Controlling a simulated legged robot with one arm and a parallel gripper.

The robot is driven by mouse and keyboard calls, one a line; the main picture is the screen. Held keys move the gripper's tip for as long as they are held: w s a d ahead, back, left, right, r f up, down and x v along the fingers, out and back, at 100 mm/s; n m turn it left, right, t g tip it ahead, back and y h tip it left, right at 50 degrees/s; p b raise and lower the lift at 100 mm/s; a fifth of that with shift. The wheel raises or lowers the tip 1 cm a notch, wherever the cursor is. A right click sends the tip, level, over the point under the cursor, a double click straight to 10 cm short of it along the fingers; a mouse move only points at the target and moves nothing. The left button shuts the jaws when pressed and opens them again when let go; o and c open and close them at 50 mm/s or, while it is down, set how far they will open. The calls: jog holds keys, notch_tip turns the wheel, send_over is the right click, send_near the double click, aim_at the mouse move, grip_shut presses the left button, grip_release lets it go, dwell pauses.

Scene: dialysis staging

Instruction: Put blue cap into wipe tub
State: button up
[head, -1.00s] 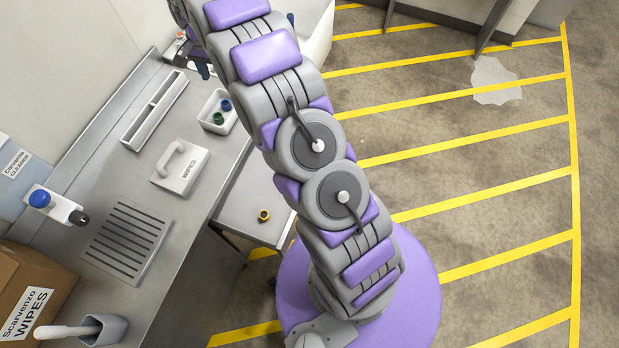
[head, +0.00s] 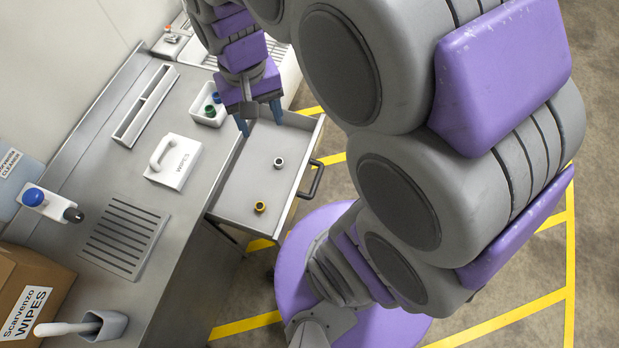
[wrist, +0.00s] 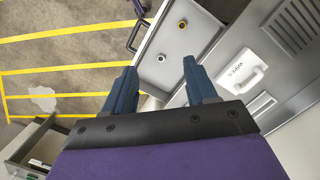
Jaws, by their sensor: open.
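The blue cap (head: 217,98) sits in a small white bin on the counter, beside a green cap (head: 210,111). My gripper (head: 260,122) is open and empty, fingers pointing down above the far end of the open drawer, right of the small bin. In the wrist view my gripper (wrist: 160,68) has nothing between its fingers, and the blue cap is not visible.
The open drawer (head: 240,196) holds a grey-white ring cap (head: 279,162) and a yellow one (head: 260,207).

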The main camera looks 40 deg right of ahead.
jog(key=s+f+n, duration=0.2)
jog(key=s, duration=1.3)
jog(key=shift+s+d+n, duration=0.15)
jog(key=shift+d+n, duration=0.05)
jog(key=shift+n, duration=0.1)
jog(key=shift+d, duration=0.1)
